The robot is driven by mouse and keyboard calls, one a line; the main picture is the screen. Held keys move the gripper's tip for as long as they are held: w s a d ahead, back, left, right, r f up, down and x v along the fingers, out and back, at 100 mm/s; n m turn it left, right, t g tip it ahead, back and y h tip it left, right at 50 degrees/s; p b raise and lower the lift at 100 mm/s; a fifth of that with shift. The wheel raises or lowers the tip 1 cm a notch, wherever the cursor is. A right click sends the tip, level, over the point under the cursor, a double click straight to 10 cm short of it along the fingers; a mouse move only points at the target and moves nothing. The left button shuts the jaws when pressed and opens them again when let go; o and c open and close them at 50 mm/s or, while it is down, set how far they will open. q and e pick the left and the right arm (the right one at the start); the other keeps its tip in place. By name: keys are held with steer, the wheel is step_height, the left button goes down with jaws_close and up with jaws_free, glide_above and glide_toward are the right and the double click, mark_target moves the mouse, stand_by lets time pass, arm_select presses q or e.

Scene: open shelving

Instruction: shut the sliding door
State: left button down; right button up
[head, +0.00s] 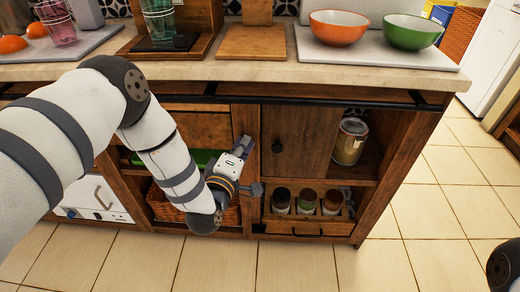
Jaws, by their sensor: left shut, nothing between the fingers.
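The sliding door (306,141) is a brown wooden panel with a dark round knob (277,147) near its left edge. It hangs below a black rail (215,99) under the counter. To its right, part of the compartment stands open and shows a can. My left gripper (243,147) is shut and empty, just left of the door's left edge, at about knob height. Whether it touches the door I cannot tell. My right gripper is out of view; only a dark piece of my right arm shows at the lower right corner.
The countertop (215,71) overhangs the cabinet, with orange (338,27) and green (411,31) bowls on it. A metal can (350,142) stands inside the open compartment. Several jars (306,201) sit in a rack below. A wicker basket (165,203) is behind my left arm. Tiled floor is free in front.

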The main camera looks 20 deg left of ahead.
arm_select(q)
steer(key=shift+w+d+f, duration=0.2)
steer(key=shift+d, duration=0.45)
steer(key=shift+w+d+f, duration=0.15)
steer(key=shift+w+d, duration=0.05)
steer(key=shift+d, duration=0.4)
steer(key=shift+w+d+f, duration=0.2)
steer(key=shift+d, duration=0.45)
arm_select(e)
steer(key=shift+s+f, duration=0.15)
